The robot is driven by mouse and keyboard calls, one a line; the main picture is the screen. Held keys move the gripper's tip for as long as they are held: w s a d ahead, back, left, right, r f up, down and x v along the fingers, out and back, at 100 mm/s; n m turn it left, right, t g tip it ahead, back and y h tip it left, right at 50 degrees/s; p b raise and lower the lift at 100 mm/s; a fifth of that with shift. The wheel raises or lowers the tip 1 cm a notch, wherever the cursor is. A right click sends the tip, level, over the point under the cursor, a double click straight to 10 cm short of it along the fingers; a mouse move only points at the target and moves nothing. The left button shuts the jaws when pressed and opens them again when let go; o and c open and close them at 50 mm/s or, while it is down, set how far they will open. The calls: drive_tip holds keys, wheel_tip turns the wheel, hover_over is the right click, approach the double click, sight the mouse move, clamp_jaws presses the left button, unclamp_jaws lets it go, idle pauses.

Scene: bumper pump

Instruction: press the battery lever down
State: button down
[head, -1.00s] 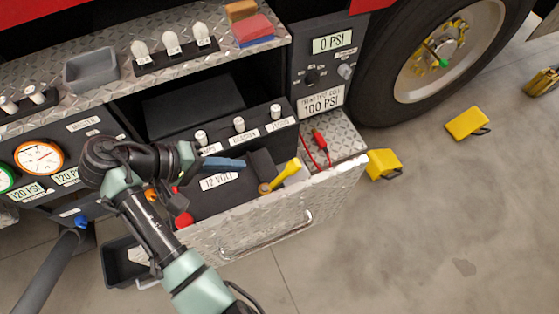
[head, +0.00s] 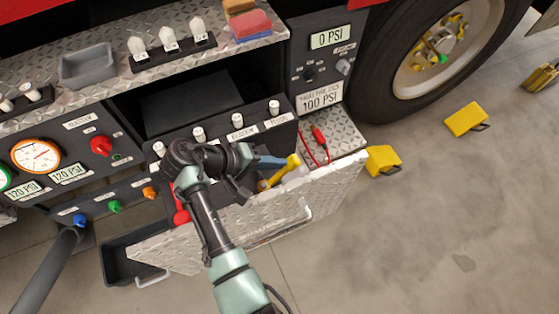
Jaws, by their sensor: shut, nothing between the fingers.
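The yellow lever (head: 281,172) stands tilted up at the right part of the black battery in the pulled-out drawer. My gripper (head: 284,161), with blue fingers, is shut and empty. Its tips are right at the yellow lever's upper part in the picture; I cannot tell whether they touch it. My arm hides most of the battery and its 12 VOLT label. A red knob (head: 181,216) shows at the left of the battery.
The drawer's diamond-plate front (head: 340,190) stands in front of the battery. A row of white-capped switches (head: 237,120) is behind it. Red cable clamps (head: 319,138) lie at right. A shelf edge (head: 200,62) overhangs above. Yellow chocks (head: 382,160) lie on the floor.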

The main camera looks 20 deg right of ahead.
sight(294, 159)
drive_tip(key=shift+x, duration=0.8)
drive_tip(key=shift+d+r+y+p, duration=0.1)
drive_tip(key=shift+d+y+p, duration=0.5)
drive_tip(key=shift+p, duration=0.45)
drive_tip(key=shift+d+f+y+p, duration=0.15)
drive_tip(key=shift+d+y+p, duration=0.25)
drive_tip(key=shift+y+p, duration=0.2)
drive_tip(key=shift+d+f+y+p, duration=0.2)
drive_tip(key=shift+d+y+p, duration=0.2)
drive_tip(key=shift+y+p, duration=0.15)
drive_tip(key=shift+w+d+f+y+p, duration=0.1)
drive_tip(key=shift+d+f+y+p, duration=0.45)
drive_tip(key=shift+y, duration=0.2)
drive_tip(key=shift+d+f+y, duration=0.6)
drive_tip(key=shift+f+y, duration=0.15)
drive_tip(key=shift+y, duration=0.35)
drive_tip(key=shift+d+f+b, duration=0.3)
drive_tip(key=shift+f+b, duration=0.1)
drive_tip(key=shift+f, duration=0.1)
drive_tip(key=shift+f, duration=0.1)
